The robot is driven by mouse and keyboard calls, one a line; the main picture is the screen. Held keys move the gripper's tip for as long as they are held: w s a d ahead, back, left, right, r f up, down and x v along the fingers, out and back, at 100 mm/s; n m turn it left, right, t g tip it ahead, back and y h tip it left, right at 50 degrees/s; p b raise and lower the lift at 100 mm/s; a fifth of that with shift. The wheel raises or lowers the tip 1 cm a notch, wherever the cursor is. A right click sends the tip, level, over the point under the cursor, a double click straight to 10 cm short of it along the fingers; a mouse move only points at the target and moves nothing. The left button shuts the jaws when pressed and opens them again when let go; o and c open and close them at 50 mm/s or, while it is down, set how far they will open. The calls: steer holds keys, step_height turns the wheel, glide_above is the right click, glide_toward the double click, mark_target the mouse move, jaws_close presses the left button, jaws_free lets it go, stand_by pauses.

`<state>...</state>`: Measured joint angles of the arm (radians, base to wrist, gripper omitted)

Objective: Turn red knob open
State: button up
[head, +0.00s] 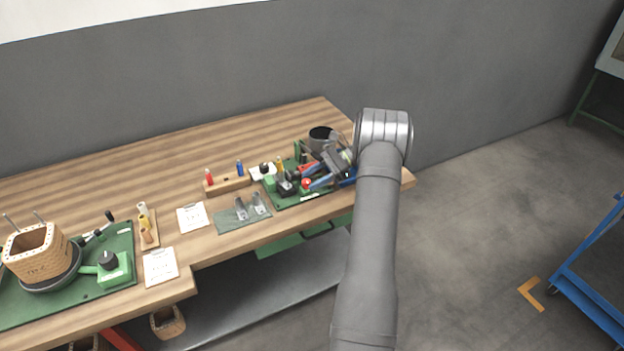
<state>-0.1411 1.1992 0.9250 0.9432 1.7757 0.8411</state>
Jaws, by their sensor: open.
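A small red knob (306,184) shows on the green board (290,203) at the right end of the workbench. Beside it on the left is a black knob-like part on a green block. My gripper (322,172) is over the right part of this board, just right of and above the red knob in the picture. It is open. The fingertips are small and partly mixed with red and blue parts around them, so I cannot tell whether they touch the knob. My arm hides the bench's right end in part.
A dark cup (320,138) stands behind the gripper. A wooden holder (228,186) with red and blue pegs is to the left, with a grey-green cloth (243,215) in front. A blue cart (590,270) is on the floor at right.

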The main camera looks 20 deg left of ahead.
steer(key=v, duration=1.1)
steer(key=shift+d+r, duration=0.1)
steer(key=c, duration=0.3)
steer(key=s+d+f+m+t+y, duration=0.1)
steer(key=y, duration=0.1)
steer(key=s+d+f+m+t+y, duration=0.1)
steer(key=s+t+y, duration=0.1)
steer(key=s+d+f+m+t+y, duration=0.1)
steer(key=s+m+y, duration=0.1)
steer(key=shift+s+d+f, duration=0.1)
steer(key=shift+s+d, duration=0.1)
steer(key=shift+d, duration=0.1)
steer(key=shift+c, duration=0.2)
steer(key=s+d+f+m+t+y, duration=0.1)
steer(key=s+d+f+m+t, duration=0.2)
steer(key=s+m+t, duration=0.4)
steer(key=shift+n+t, duration=0.3)
steer(key=shift+t, duration=0.5)
steer(key=x, duration=1.7)
steer(key=shift+w+r, duration=0.15)
steer(key=shift+w, duration=0.15)
